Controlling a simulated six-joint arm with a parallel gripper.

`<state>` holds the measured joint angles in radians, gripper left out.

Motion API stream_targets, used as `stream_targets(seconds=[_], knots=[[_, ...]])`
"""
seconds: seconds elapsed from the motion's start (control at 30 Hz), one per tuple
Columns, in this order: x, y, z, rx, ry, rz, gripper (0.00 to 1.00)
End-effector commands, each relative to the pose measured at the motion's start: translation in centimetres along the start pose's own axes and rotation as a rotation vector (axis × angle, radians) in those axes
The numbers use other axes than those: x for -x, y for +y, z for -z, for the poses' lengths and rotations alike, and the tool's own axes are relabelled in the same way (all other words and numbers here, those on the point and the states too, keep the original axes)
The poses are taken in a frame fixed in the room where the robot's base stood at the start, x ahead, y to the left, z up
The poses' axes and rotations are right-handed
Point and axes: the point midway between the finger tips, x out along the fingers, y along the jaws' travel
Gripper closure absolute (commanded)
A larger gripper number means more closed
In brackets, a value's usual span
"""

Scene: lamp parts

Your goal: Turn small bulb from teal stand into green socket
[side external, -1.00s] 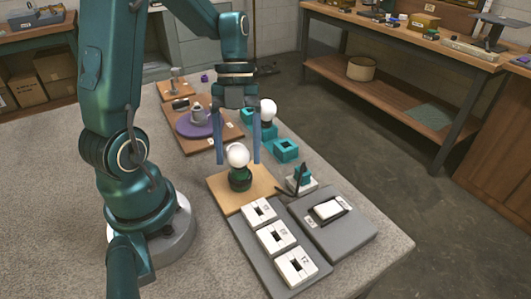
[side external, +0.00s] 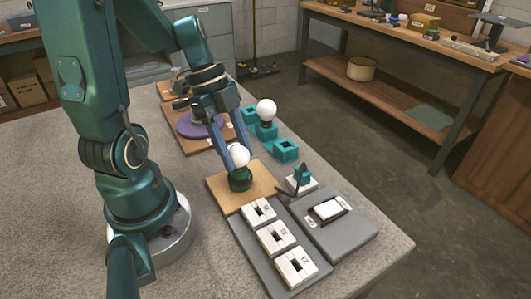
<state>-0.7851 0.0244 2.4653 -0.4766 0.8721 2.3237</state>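A white bulb (side external: 240,155) sits upright in the green socket (side external: 240,180) on a tan board. My gripper (side external: 236,158) points down at this bulb, with its fingers at the bulb's left and behind it. I cannot tell whether the fingers touch the glass or stand apart from it. A second white bulb (side external: 266,110) stands upright on a teal stand (side external: 266,131) further back. Another teal stand (side external: 286,150) nearer the front is empty. The bulb's base is hidden in the socket.
A grey tray with several white blocks (side external: 277,237) lies in front of the tan board (side external: 222,196). A grey switch panel (side external: 348,232) is at the right. A purple disc (side external: 188,127) lies behind on a brown board. The table's left side is clear.

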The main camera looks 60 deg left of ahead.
Motion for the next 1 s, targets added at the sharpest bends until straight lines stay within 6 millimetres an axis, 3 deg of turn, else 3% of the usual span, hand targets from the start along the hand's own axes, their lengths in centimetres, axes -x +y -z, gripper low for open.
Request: stream_targets(seconds=[0.17,0.5,0.87,1.0], knots=[[-0.02,-0.04,0.01,-0.025,0.0,-0.011,0.91],[-0.17,-0.33,0.1,-0.521,0.0,-0.217,0.91],[-0.17,-0.32,0.1,-0.58,0.001,-0.242,0.91],[-0.29,-0.49,0.26,-0.802,0.0,-0.334,0.91]])
